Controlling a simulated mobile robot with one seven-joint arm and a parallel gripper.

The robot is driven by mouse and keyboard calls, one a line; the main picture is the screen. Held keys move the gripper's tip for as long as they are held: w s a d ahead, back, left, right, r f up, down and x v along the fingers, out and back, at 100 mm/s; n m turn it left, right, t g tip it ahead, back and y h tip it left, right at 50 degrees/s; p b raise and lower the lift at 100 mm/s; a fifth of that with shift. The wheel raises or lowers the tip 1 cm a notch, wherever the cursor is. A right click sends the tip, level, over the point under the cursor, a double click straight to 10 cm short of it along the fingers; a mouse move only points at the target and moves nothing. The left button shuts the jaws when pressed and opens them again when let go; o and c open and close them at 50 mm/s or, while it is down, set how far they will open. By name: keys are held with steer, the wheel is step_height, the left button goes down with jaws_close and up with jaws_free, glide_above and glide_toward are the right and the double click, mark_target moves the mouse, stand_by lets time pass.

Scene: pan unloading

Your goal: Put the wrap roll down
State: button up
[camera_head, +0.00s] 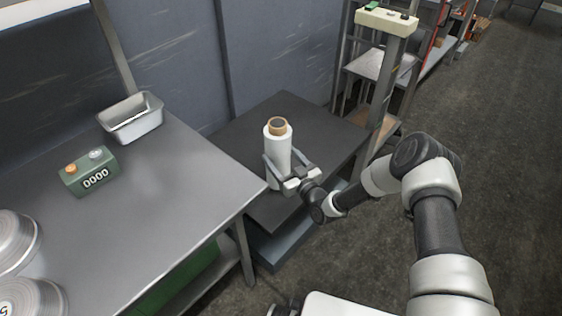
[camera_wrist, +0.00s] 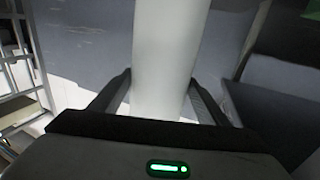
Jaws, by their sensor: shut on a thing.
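The wrap roll (camera_head: 278,150) is a white upright cylinder with a brown cardboard core showing at its top. It stands over the small dark table (camera_head: 320,127) in the head view. I cannot tell whether its base touches the tabletop. My gripper (camera_head: 283,176) is shut on the lower part of the roll, one finger on each side. In the wrist view the roll (camera_wrist: 165,60) rises between the two fingers (camera_wrist: 160,95). The roll's lower end is hidden behind my gripper.
A steel bench (camera_head: 150,215) stands at the left, with a metal pan (camera_head: 132,122), a green counter box (camera_head: 90,172) reading 0000 and round metal stacks (camera_head: 15,245). Shelving (camera_head: 375,65) and a post (camera_head: 385,60) stand behind the dark table. The dark tabletop around the roll is clear.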

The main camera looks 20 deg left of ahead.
steer(key=shift+f, duration=0.7)
steer(key=shift+f+b, duration=0.15)
steer(key=shift+b, duration=0.15)
steer(key=o, duration=1.9)
steer(key=shift+f, duration=0.15)
steer(key=shift+c, duration=0.2)
